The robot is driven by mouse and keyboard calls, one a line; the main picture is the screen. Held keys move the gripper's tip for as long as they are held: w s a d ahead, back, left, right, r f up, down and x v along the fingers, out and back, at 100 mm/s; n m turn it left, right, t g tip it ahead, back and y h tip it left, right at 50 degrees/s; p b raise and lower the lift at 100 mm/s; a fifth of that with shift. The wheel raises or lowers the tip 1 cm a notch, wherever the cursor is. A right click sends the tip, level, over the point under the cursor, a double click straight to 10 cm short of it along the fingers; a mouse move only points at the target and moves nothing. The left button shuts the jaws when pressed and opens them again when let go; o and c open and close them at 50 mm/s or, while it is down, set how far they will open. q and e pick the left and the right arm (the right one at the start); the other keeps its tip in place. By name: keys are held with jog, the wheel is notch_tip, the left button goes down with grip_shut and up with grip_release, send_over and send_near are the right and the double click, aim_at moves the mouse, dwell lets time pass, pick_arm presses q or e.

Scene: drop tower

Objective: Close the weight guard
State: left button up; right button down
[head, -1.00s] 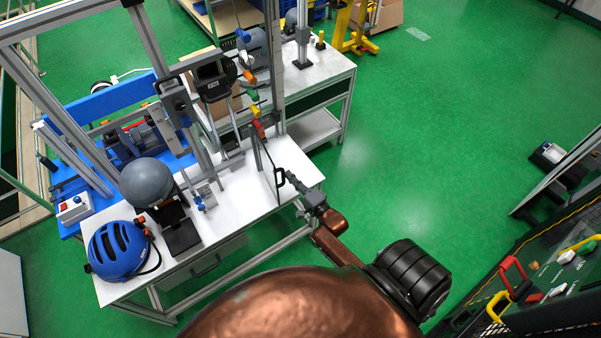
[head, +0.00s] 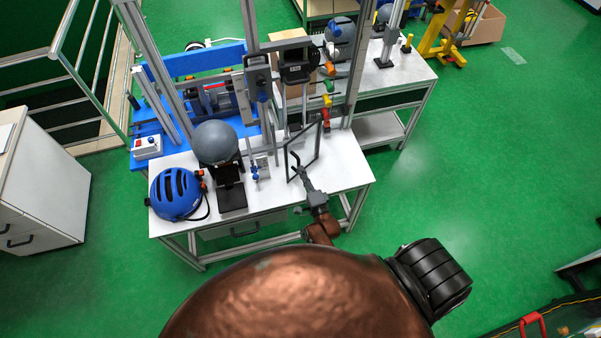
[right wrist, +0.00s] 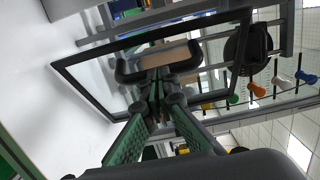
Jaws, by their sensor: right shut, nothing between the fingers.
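The weight guard (head: 317,147) is a clear panel in a thin black frame, standing at the front of the drop tower on the white table. It stands out at an angle from the tower. Its black handle (head: 292,159) faces the front, and it also shows in the right wrist view (right wrist: 185,66). My right gripper (head: 301,174) reaches in from the table's front edge. In the right wrist view, its green fingers (right wrist: 158,97) are shut and empty, with the tips at the handle; I cannot tell whether they touch. My left gripper is not in view.
A grey ball-like headform (head: 216,142) on a black stand and a blue helmet (head: 175,195) are on the table's left part. A small bracket with blue knobs (head: 256,170) stands left of the guard. Upright metal posts rise behind.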

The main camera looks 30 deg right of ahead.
aim_at(289, 162)
jog(key=w+a, duration=0.2)
jog(key=w, duration=0.1)
jog(key=shift+w, duration=0.3)
jog(key=shift+w+a, duration=0.2)
jog(key=shift+w, duration=0.5)
jog(key=shift+a, duration=0.1)
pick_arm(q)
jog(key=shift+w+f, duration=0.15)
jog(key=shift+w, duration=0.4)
